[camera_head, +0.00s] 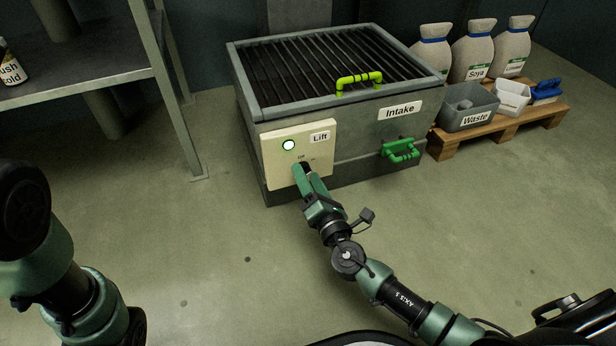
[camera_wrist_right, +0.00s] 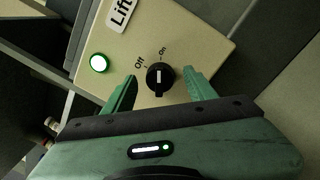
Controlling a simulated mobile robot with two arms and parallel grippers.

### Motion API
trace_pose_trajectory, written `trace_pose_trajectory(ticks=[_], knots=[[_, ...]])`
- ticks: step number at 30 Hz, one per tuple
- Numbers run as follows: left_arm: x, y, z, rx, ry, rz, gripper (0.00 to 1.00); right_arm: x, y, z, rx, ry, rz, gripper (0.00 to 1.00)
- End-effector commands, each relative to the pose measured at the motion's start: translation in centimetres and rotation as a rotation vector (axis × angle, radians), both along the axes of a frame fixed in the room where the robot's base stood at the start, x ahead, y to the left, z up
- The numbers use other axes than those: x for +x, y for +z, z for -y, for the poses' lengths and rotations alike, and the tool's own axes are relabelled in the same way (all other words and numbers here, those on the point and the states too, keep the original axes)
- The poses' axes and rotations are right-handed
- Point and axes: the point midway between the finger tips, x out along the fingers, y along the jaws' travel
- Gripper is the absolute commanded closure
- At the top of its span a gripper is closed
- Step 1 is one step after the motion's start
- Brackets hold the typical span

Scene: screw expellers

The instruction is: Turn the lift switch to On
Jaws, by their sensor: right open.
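The cream Lift panel (camera_head: 272,158) is on the front left of the grey intake box. It also shows in the right wrist view (camera_wrist_right: 205,45). Its black round lift switch (camera_wrist_right: 160,78) has a white mark that points up in that view, closer to the "On" label than to "Off". The round lamp (camera_wrist_right: 99,63) beside it glows white with a green rim. My right gripper (camera_head: 303,170) is at the panel. In the wrist view, the open right gripper (camera_wrist_right: 161,77) has one green finger on each side of the switch, with gaps visible. My left gripper is out of view.
The intake box (camera_head: 365,145) has a dark grate, a yellow-green handle (camera_head: 358,83) and a green handle (camera_head: 401,150). A wooden pallet (camera_head: 480,140) with sacks and bins stands right. A metal shelf (camera_head: 85,82) stands left. The floor in front is clear.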

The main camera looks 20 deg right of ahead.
Motion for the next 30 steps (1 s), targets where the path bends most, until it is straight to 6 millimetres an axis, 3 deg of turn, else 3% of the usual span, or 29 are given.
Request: trace_pose_trajectory(ticks=[9, 15, 30], knots=[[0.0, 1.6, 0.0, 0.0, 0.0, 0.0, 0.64, -5.0, -0.2, 0.4, -0.002, 0.002, -0.004, 0.44], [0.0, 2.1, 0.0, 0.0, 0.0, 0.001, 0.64, -7.2, -0.4, 0.5, 0.0, 0.001, -0.003, 0.44], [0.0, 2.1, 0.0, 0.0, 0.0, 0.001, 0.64, -7.6, -0.6, 0.5, 0.001, 0.0, -0.001, 0.44]])
